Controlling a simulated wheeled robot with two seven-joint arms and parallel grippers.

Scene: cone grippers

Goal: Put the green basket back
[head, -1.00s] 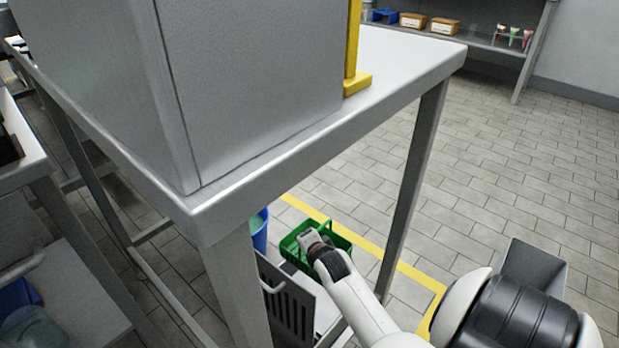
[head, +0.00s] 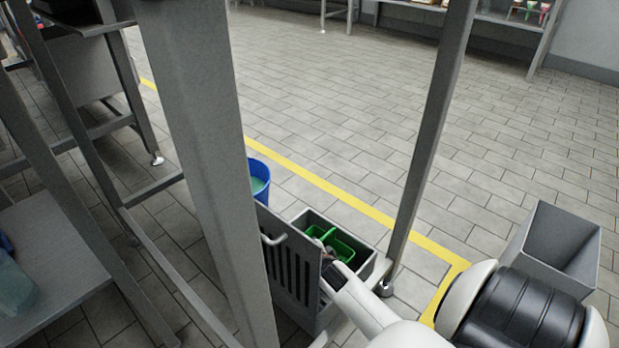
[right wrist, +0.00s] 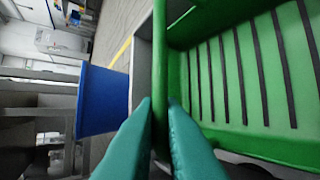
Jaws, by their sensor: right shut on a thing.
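The green basket (head: 341,249) sits low, within the opening of a grey bin (head: 318,217) under the table in the head view. In the right wrist view the basket (right wrist: 240,75) fills the right side, with dark slots in its floor. My right gripper (right wrist: 160,112) has its teal fingers closed on the basket's green rim or handle bar. In the head view my right gripper (head: 328,262) is partly hidden at the bin. I cannot tell whether the basket rests on the bin's bottom. My left gripper is not in view.
A blue bucket (head: 259,178) stands beside the grey bin. A slotted grey panel (head: 290,262) with a handle and table legs (head: 432,140) stand close to my right arm. Another grey bin (head: 557,245) is at the right. The tiled floor behind is clear.

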